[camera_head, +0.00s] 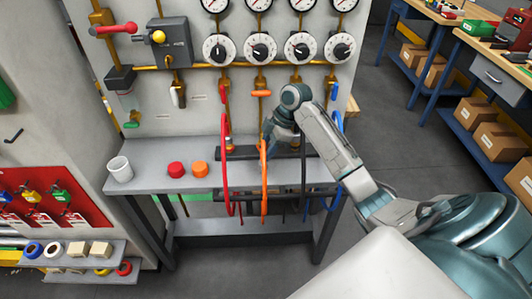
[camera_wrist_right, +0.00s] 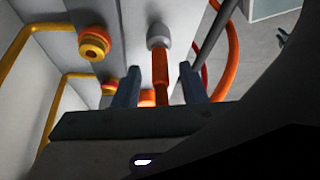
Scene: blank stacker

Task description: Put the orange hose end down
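The orange hose (camera_head: 264,178) hangs in front of the grey bench, its upper part running up to my right gripper (camera_head: 270,133). In the right wrist view the orange hose end (camera_wrist_right: 160,68) with its grey tip lies between the two fingers of my right gripper (camera_wrist_right: 160,85). A gap shows on both sides of the hose end, so the fingers look open around it. In the head view the gripper hides the hose's upper end, and I cannot tell whether the end rests on the dark rack (camera_head: 238,154). My left gripper is not in view.
A red hose (camera_head: 224,170) hangs left of the orange one, with dark and blue (camera_head: 334,190) hoses to the right. Gauges and brass pipes (camera_head: 200,66) line the panel behind. A white cup (camera_head: 120,169), a red cap (camera_head: 176,169) and an orange cap (camera_head: 200,169) stand on the bench.

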